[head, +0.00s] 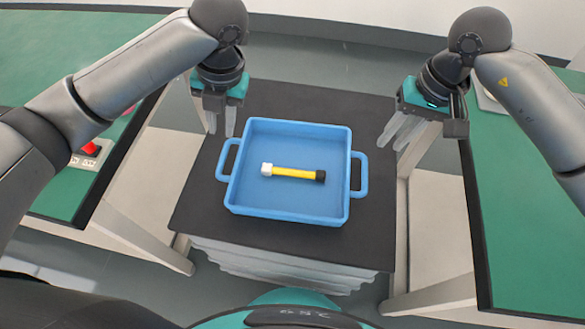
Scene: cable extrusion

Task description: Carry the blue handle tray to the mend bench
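The blue handle tray (250,203) sits on a black-topped stand (360,240) in the middle of the head view. It has one loop handle on its left side and one on its right. A yellow piece (293,172) with a white end and a black end lies flat inside it. My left gripper (220,128) is above and behind the left handle, with its fingers apart and nothing between them. My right gripper (395,140) is above and to the right of the right handle, fingers apart and empty. Neither gripper appears to touch the tray.
A green-topped bench (530,200) stands on the right and another (60,55) on the left. A red button (90,148) on a light box is on the left bench. Narrow floor gaps separate the stand from both benches. I cannot tell which is the mend bench.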

